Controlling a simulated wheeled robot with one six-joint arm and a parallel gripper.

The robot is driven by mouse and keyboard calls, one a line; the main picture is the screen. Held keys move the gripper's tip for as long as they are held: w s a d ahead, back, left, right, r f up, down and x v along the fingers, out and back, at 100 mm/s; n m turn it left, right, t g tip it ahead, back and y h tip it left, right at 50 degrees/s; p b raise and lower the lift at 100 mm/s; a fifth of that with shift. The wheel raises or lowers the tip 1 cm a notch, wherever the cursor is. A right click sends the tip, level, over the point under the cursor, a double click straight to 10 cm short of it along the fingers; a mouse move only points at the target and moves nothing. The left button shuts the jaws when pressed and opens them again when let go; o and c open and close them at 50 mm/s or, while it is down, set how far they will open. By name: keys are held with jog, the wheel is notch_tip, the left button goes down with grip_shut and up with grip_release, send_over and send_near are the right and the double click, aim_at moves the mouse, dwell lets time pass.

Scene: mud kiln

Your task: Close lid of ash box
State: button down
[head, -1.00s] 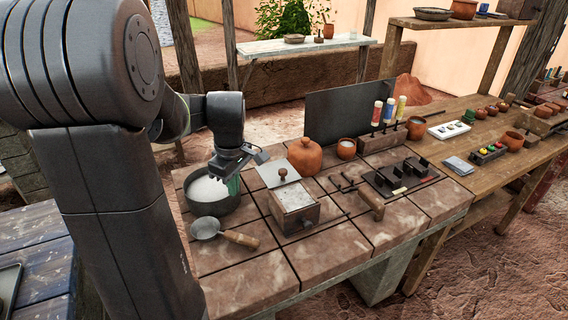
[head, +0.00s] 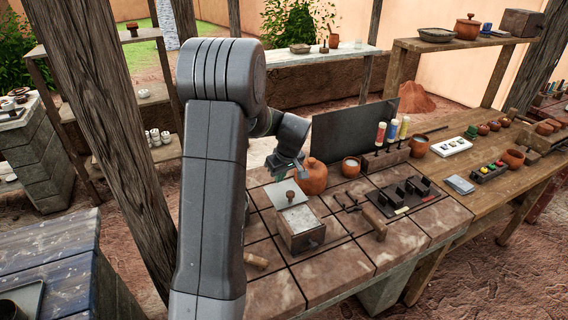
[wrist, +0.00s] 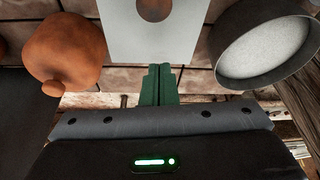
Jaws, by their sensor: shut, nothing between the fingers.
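The ash box (head: 302,242) is a small brown box with a pale grey-white top surface, standing on the tiled bench. Its flat grey lid (head: 273,190) with a round brown knob (head: 290,196) stands raised at the box's far side, so the box is open. My gripper (head: 291,176) is just behind the lid, low over the bench. In the wrist view my gripper's green fingers (wrist: 161,84) are shut together and empty, close to the lid's edge. The lid also shows at the top centre of the wrist view (wrist: 150,42). I cannot tell whether they touch.
A round clay pot (head: 314,178) stands just right of my gripper; it also shows in the wrist view (wrist: 64,48). A dark upright panel (head: 350,135) stands behind.

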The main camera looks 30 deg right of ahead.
aim_at(284, 193)
jog(key=s+p, duration=0.1)
jog(key=s, duration=0.2)
jog(key=shift+s+d+f, duration=0.1)
jog(key=shift+s, duration=0.25)
jog(key=shift+s+f, duration=0.15)
jog(key=shift+f, duration=0.05)
jog(key=shift+s, duration=0.1)
jog(key=shift+s+f+b, duration=0.1)
jog(key=shift+s+b, duration=0.25)
jog(key=shift+b, duration=0.1)
jog(key=s+b, duration=0.1)
jog(key=s, duration=0.2)
jog(key=s+b, duration=0.2)
jog(key=s, duration=0.1)
jog(key=s+a+b, duration=0.1)
jog(key=s+b, duration=0.1)
jog(key=s, duration=0.2)
jog(key=shift+a, duration=0.1)
jog(key=shift+s+a, duration=0.1)
jog(key=shift+s, duration=0.15)
